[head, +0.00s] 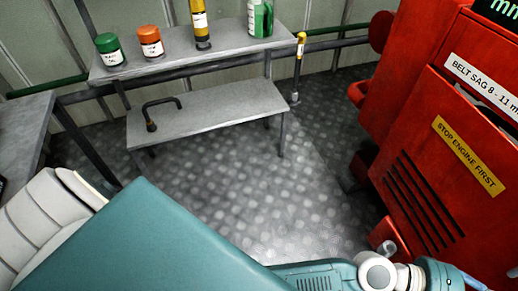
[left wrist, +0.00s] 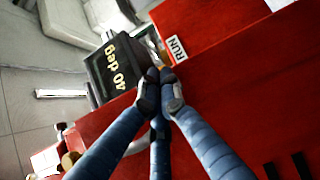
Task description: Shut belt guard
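The red louvred panel (head: 415,130) with a yellow "STOP ENGINE FIRST" label stands at the right in the head view; it appears to be the belt guard. I cannot tell whether it is open or shut. In the left wrist view a large red surface (left wrist: 240,75) lies behind my left gripper (left wrist: 160,92). Dark slots show at its lower right. The blue fingers converge and their dark tips are close together, with nothing visible held between them. Contact with the red surface cannot be told. My right gripper is not in view.
A black box (left wrist: 118,68) marked "40 deg" and a "RUN" label (left wrist: 177,49) are beside the left fingertips. A grey bench (head: 180,57) with several containers stands at the back; a lower shelf (head: 205,112) is below. The patterned floor (head: 260,195) is clear.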

